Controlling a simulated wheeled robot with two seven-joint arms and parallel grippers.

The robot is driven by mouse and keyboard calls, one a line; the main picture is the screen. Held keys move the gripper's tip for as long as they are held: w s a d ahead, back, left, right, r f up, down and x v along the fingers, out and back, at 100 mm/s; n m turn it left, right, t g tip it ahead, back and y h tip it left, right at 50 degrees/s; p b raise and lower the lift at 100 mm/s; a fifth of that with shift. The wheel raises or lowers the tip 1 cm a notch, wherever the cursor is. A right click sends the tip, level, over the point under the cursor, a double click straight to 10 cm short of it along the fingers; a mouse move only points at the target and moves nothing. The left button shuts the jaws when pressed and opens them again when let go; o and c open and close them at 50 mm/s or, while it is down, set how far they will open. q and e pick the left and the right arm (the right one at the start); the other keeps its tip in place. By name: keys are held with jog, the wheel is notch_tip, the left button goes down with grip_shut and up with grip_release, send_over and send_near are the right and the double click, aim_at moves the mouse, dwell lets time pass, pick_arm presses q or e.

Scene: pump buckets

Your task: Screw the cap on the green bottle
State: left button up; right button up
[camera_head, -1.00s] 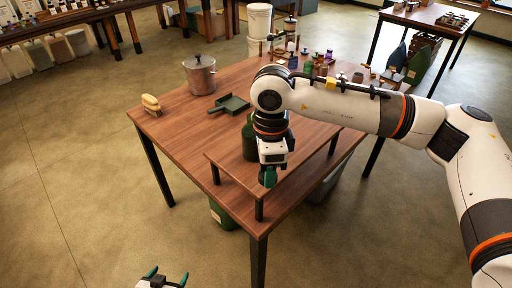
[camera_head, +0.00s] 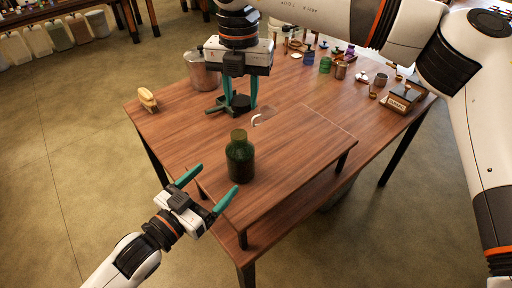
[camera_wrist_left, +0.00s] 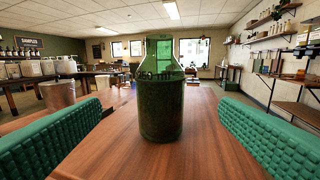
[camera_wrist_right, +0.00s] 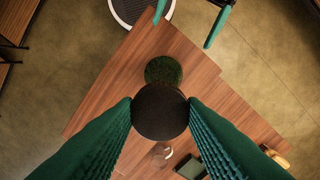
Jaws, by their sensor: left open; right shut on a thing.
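The green bottle (camera_head: 240,163) stands upright on the raised wooden shelf of the table; its neck looks uncapped. It also shows in the left wrist view (camera_wrist_left: 161,105) and the right wrist view (camera_wrist_right: 163,70). My right gripper (camera_head: 238,108) points down above the table, behind the bottle in the head view. It is shut on a dark round cap (camera_wrist_right: 160,112), seen end-on between its fingers. The cap is apart from the bottle. My left gripper (camera_head: 217,181) is open at the shelf's near left edge, its fingers pointing toward the bottle without touching it.
A small white curved piece (camera_head: 256,119) shows near the right gripper. A dark green dustpan (camera_wrist_right: 191,167), a brush (camera_head: 147,98) and a metal pot (camera_head: 201,72) are on the table's left part. Several jars and a small sign (camera_head: 399,102) stand at the back right. The shelf's right part is clear.

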aim_at(231, 162)
jog(key=shift+s+a+r, duration=0.15)
jog(key=shift+s+a, duration=0.05)
jog(key=shift+a, duration=0.05)
jog(key=shift+s+a+r, duration=0.25)
jog(key=shift+s+a, duration=0.25)
jog(key=shift+s, duration=0.1)
jog(key=shift+w+d+f, duration=0.1)
jog(key=shift+w, duration=0.05)
pick_arm(q)
jog(key=x, duration=0.9)
jog(key=shift+w+d+r, duration=0.15)
jog(key=shift+w+r, duration=0.1)
jog(key=shift+r, duration=0.05)
pick_arm(e)
jog(key=shift+w+d, duration=0.15)
pick_arm(q)
jog(key=shift+w+d, duration=0.35)
jog(key=shift+w, duration=0.05)
jog(key=shift+c, duration=0.3)
jog(key=c, duration=1.4)
pick_arm(e)
jog(key=shift+f, duration=2.5)
